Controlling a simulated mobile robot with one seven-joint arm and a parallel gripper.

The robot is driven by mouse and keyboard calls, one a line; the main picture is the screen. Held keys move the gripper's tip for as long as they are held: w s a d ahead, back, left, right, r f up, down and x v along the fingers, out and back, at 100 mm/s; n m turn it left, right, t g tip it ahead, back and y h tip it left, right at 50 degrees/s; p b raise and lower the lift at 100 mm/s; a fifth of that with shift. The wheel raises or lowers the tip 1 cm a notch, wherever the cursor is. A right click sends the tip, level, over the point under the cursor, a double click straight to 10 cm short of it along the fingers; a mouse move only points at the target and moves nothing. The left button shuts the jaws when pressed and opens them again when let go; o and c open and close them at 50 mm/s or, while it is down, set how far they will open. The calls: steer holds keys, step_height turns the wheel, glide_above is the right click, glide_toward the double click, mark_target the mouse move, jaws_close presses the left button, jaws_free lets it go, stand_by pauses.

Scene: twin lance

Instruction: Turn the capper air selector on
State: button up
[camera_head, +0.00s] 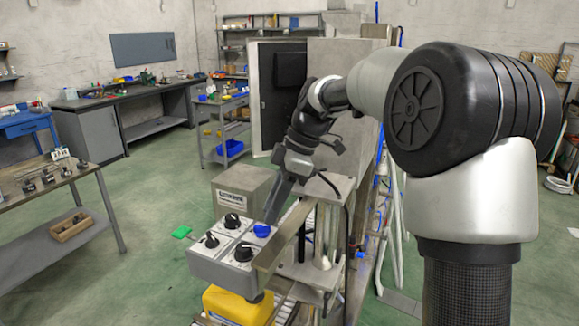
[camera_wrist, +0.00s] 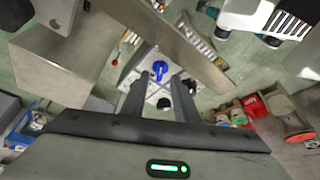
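A grey control box (camera_head: 218,266) carries a blue knob (camera_head: 262,230) and several black knobs (camera_head: 232,221); its labels are too small to read, so I cannot tell from them which is the capper air selector. My gripper (camera_head: 270,217) points down at the box, close to the blue knob; any contact is unclear. In the wrist view the blue knob (camera_wrist: 160,70) shows beyond and between my two fingers (camera_wrist: 159,84). The fingers are apart with nothing held. A black knob (camera_wrist: 164,103) also shows between them.
A metal plate (camera_head: 285,236) on a bracket stands right beside the box, close to my gripper. A grey labelled case (camera_head: 240,188) stands behind it. A yellow part (camera_head: 238,306) is below the box.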

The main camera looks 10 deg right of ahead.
steer(key=p+v, duration=0.1)
steer(key=v, duration=1.3)
steer(key=shift+s, duration=0.1)
